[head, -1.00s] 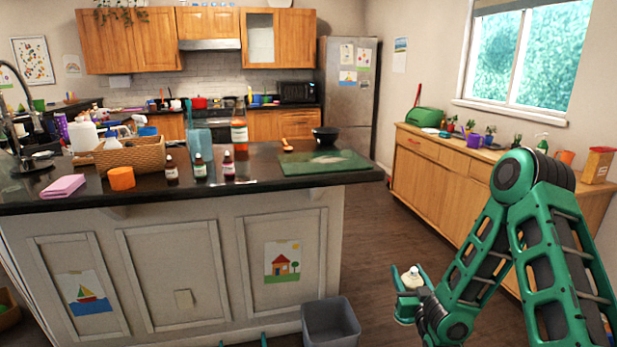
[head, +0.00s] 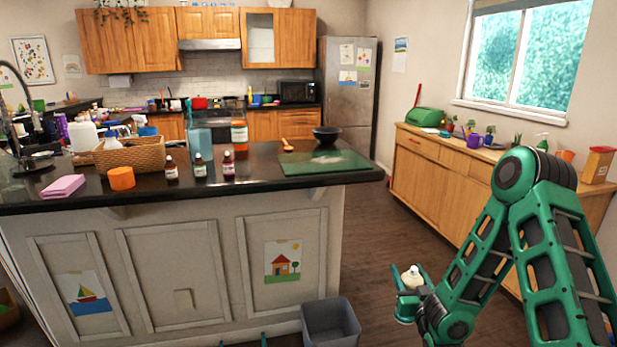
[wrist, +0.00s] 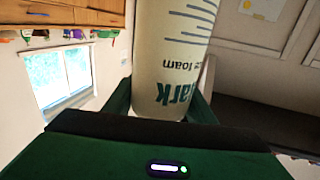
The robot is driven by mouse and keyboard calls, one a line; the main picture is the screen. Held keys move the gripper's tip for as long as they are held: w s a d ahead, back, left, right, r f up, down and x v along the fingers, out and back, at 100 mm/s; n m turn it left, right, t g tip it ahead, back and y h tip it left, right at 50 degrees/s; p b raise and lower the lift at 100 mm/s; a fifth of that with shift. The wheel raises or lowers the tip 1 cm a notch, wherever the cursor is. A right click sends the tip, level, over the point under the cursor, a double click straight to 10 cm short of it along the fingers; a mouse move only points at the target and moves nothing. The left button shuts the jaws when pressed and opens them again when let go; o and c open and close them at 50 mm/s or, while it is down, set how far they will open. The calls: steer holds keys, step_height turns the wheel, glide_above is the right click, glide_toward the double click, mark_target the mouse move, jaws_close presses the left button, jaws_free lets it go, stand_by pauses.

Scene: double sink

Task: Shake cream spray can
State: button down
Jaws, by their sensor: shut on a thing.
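The cream spray can (head: 411,277) is a pale cream cylinder with a white top. It is held in the air at the lower right in the head view, between the island and my arm. My gripper (head: 407,293) is shut on it. In the wrist view the can (wrist: 175,50) fills the middle, with dark stripes and part of a printed label, and it sits between the green fingers of my gripper (wrist: 160,105). The can's lower part is partly hidden by a finger in the head view.
The kitchen island (head: 160,205) stands to the left with bottles, a wicker basket (head: 130,155) and a green cutting board (head: 325,163) on top. A grey bin (head: 331,322) stands on the floor near the can. A wooden sideboard (head: 440,175) is at the right. Floor between is clear.

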steer(key=shift+r, duration=4.7)
step_height(320, 180, down, 13)
steer(key=shift+f, duration=0.1)
